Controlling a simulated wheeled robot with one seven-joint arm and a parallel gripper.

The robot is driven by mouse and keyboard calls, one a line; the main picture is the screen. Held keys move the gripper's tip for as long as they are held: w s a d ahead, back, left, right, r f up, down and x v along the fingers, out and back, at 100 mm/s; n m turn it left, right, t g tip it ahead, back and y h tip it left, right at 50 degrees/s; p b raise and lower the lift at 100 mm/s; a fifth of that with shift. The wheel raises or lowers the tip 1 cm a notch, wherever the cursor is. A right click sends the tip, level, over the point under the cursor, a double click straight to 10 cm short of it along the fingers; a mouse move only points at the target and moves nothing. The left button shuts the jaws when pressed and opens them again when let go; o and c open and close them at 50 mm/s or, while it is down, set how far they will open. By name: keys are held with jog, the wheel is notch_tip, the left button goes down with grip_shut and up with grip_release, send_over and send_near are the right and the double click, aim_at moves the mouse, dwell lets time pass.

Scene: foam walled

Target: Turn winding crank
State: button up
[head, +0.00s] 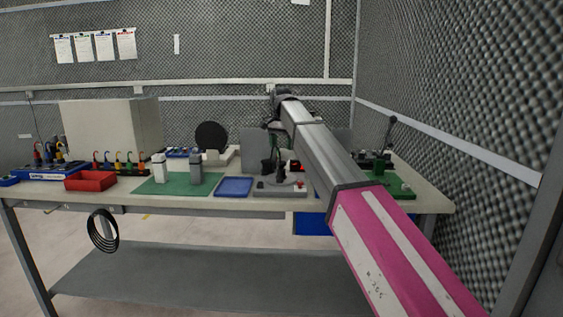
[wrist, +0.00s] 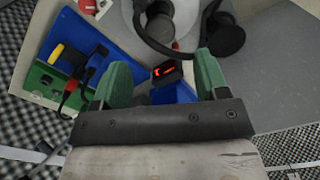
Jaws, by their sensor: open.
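A grey-based device (head: 278,190) with a dark upright part and a red button sits at the bench's front edge, below my gripper in the head view. It may be the winder; I cannot clearly make out its crank. In the wrist view, a black curved part (wrist: 146,32) and a dark round knob (wrist: 222,36) show beyond the fingers. My gripper (wrist: 162,78) is open, with green fingertips apart and nothing held between them. A small black box with a red lit display (wrist: 167,72) shows in the gap, beyond the fingers. In the head view the fingertips are small and unclear.
A blue tray (head: 234,187) and a green mat (head: 158,187) lie left of the device. A red bin (head: 90,181) stands farther left. A green board (head: 399,189) sits at the right, partly behind my arm. A foam wall (head: 470,130) closes off the right side.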

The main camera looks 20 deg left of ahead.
notch_tip(320, 180, down, 7)
jog(key=shift+f, duration=0.1)
dwell(0.4)
jog(key=c, duration=0.9)
